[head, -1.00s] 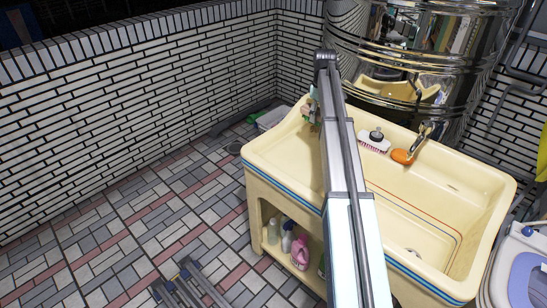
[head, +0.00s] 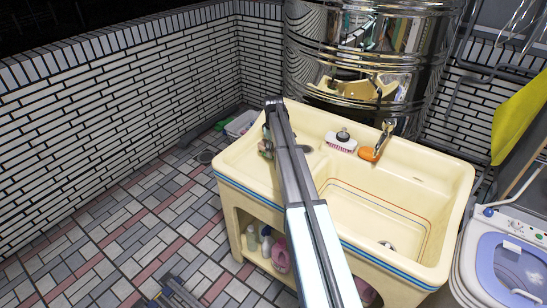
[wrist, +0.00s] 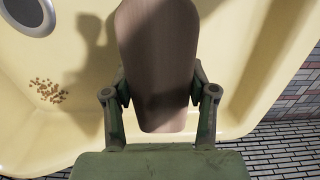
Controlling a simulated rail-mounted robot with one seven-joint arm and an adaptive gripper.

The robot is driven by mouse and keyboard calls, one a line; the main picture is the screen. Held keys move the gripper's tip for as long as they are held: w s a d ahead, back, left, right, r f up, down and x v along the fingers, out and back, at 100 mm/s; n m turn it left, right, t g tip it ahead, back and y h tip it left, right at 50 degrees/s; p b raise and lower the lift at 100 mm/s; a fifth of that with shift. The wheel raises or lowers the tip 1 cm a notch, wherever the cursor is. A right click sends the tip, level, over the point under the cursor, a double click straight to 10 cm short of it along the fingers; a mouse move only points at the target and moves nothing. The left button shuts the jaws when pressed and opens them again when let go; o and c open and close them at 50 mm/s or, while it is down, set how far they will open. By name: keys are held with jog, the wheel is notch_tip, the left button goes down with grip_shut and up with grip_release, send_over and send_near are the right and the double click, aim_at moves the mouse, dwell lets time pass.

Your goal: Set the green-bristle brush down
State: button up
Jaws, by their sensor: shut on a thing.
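In the wrist view my gripper (wrist: 160,108) has a finger on each side of a brown, wood-like piece (wrist: 157,55) and is shut on it. I take this piece to be the brush; its green bristles do not show. The cream sink (wrist: 60,120) lies beneath it, with a dark shadow on its surface. In the head view my gripper (head: 266,148) is over the left end of the sink (head: 240,160). The held brush is too small there to make out, and my arm hides part of the sink.
A white brush with reddish bristles (head: 341,143), an orange item (head: 368,155) and a tap (head: 386,135) are at the sink's back. Bottles (head: 266,240) stand on the shelf below. Small brown bits (wrist: 48,91) lie near a drain (wrist: 30,14).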

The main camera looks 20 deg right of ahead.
jog(key=shift+f+p, duration=0.55)
jog(key=shift+f, duration=2.1)
jog(key=shift+f, duration=0.15)
jog(key=o, duration=1.2)
notch_tip(320, 180, up, 12)
jog(key=b, duration=0.3)
